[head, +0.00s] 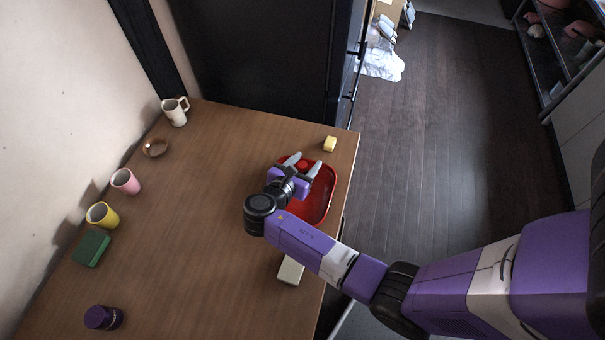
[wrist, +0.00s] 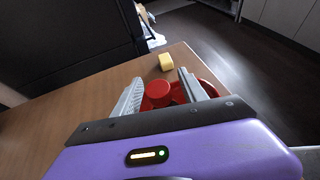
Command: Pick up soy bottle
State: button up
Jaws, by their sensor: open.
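A red round-topped object (wrist: 158,90), which looks like a bottle cap and may be the soy bottle, stands between the fingers in the wrist view. Its lower body is hidden by my gripper. A red tray (head: 322,203) lies under my gripper near the table's right edge. My gripper (head: 303,164) is open over the tray, its fingers pointing to the back of the table. In the wrist view its fingers (wrist: 160,80) are apart on either side of the red top. I cannot tell whether either finger touches it.
A yellow block (head: 330,143) sits just beyond the tray. A pale block (head: 290,271) lies near my forearm. A white mug (head: 175,111), brown bowl (head: 155,148), pink cup (head: 126,181), yellow cup (head: 102,215), green box (head: 91,248) and purple jar (head: 103,317) stand left. The table's middle is clear.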

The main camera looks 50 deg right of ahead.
jog(key=shift+w+d+f, duration=0.1)
jog(key=shift+d+f, duration=0.1)
jog(key=shift+d, duration=0.2)
grip_shut()
